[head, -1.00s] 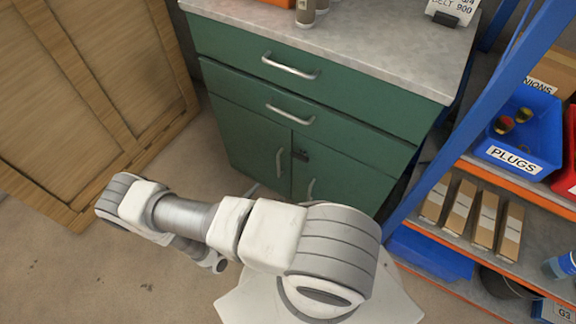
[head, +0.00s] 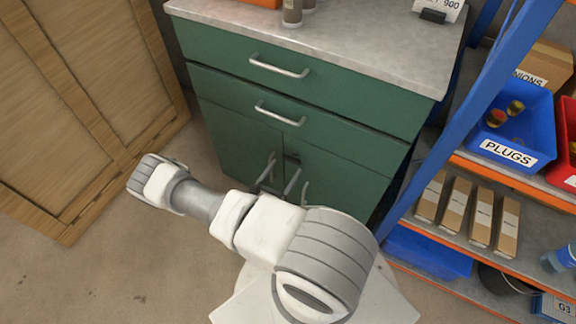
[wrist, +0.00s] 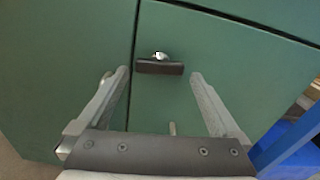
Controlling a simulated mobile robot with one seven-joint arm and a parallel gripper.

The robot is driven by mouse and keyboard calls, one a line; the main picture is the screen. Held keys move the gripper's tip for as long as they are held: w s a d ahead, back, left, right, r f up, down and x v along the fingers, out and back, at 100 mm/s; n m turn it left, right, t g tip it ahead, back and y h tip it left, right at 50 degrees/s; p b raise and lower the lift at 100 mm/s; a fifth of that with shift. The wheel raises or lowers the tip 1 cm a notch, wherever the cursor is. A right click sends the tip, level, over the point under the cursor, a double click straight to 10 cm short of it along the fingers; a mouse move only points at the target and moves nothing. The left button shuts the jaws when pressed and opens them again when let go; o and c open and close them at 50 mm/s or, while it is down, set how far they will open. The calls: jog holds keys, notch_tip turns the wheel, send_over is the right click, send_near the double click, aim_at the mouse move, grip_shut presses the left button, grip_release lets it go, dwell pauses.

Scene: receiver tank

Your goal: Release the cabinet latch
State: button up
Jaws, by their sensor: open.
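The latch (wrist: 159,68) is a dark horizontal bar with a small silver knob above it. It sits on the green cabinet (wrist: 60,60), at the upper inner corner of the right door, beside the seam between the doors. In the wrist view my gripper (wrist: 159,74) is open, with one finger on each side of the latch and a gap to it on both sides. I cannot tell how close the fingertips are to the door. In the head view the gripper (head: 282,170) is in front of the doors, and the latch is partly hidden there.
Two drawer handles (head: 279,66) are above the doors. A vertical door handle (wrist: 172,128) shows low between my fingers. At right stands a blue-posted shelf with a blue plugs bin (head: 515,130) and cartons. A wooden crate (head: 70,110) stands left; the floor between is clear.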

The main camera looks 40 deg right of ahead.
jog(key=shift+x, duration=1.45)
jog(key=shift+c, duration=0.3)
jog(key=c, duration=1)
jog(key=shift+m, duration=0.8)
jog(key=o, duration=1.1)
jog(key=shift+c, duration=0.2)
jog(key=shift+a, duration=0.2)
jog(key=p+v, duration=0.2)
jog(key=v, duration=1.5)
